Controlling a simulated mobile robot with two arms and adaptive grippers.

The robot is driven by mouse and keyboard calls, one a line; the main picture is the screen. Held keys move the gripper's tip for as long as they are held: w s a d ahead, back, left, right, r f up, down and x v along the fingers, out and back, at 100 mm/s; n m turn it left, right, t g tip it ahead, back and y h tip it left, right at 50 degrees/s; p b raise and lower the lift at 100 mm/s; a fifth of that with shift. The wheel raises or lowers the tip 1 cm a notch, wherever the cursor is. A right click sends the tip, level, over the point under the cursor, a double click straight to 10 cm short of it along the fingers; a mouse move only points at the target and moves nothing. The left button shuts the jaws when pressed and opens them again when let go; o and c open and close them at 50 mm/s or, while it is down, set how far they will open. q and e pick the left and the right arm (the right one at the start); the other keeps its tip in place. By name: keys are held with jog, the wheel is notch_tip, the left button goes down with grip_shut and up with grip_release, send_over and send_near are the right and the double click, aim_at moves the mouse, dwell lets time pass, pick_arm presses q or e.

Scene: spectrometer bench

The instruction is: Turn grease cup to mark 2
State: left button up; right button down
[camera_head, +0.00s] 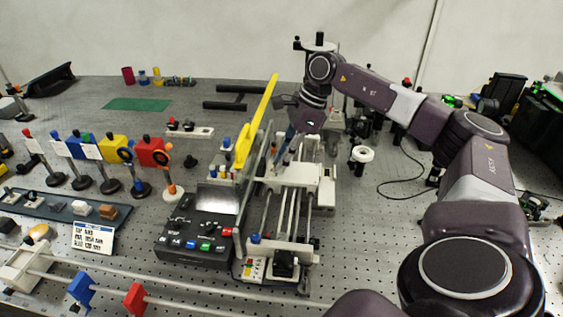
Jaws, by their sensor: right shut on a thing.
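My right gripper (282,158) reaches down from the raised wrist to the white carriage (299,175) of the railed device at mid-bench. It is shut on a small part at the carriage's upper left, which I take to be the grease cup. The fingers hide nearly all of this part, and its marks are too small to read. My left gripper is not in view.
A yellow upright bar (257,120) stands close left of the gripper. A black control box (199,237) with coloured buttons sits left of the rails. Several optics on posts, including a red one (151,152), line the left. A green mat (139,104) lies behind.

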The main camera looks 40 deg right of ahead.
jog(key=shift+s+a+m+t+h+b, duration=0.1)
jog(key=shift+m+t+h+b, duration=0.35)
jog(key=shift+m, duration=1.25)
jog(key=c, duration=1.9)
grip_release()
jog(key=v, duration=1.2)
jog(key=shift+a, duration=0.1)
